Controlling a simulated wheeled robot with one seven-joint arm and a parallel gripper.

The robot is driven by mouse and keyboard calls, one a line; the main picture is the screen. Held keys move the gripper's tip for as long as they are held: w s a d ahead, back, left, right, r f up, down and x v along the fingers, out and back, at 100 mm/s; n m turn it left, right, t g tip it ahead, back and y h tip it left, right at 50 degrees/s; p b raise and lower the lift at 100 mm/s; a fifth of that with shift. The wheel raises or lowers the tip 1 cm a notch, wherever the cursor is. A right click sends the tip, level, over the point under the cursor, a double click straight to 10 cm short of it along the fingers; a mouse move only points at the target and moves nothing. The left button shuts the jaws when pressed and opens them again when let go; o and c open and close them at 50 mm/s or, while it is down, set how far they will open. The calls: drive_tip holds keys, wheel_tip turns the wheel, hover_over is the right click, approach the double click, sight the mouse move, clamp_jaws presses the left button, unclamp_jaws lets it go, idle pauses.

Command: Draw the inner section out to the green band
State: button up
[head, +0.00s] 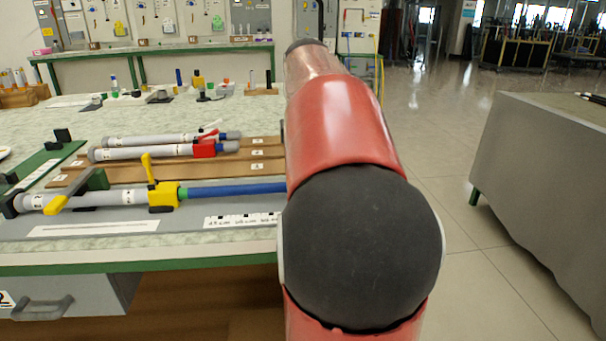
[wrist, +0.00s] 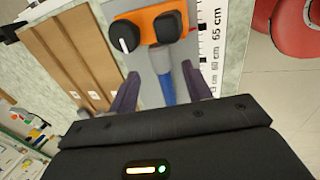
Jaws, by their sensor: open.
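In the head view a grey outer tube (head: 110,198) lies along the bench with a yellow clamp (head: 163,196) at its right end, its lever standing up. A green band (head: 183,193) shows just right of the clamp. The blue inner section (head: 235,190) runs right from there until my arm hides it. In the wrist view my gripper (wrist: 160,73) is open, its fingers either side of the blue inner section (wrist: 167,91). A grey end piece lies just beyond the blue. I cannot tell whether a finger touches it.
An orange block (wrist: 147,27) with two black knobs lies just past the fingertips. A printed scale (wrist: 212,45) runs alongside. Behind, two more grey tubes (head: 160,139) (head: 125,153) lie on brown boards (head: 262,165).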

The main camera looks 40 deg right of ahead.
drive_tip(key=shift+v, duration=1.4)
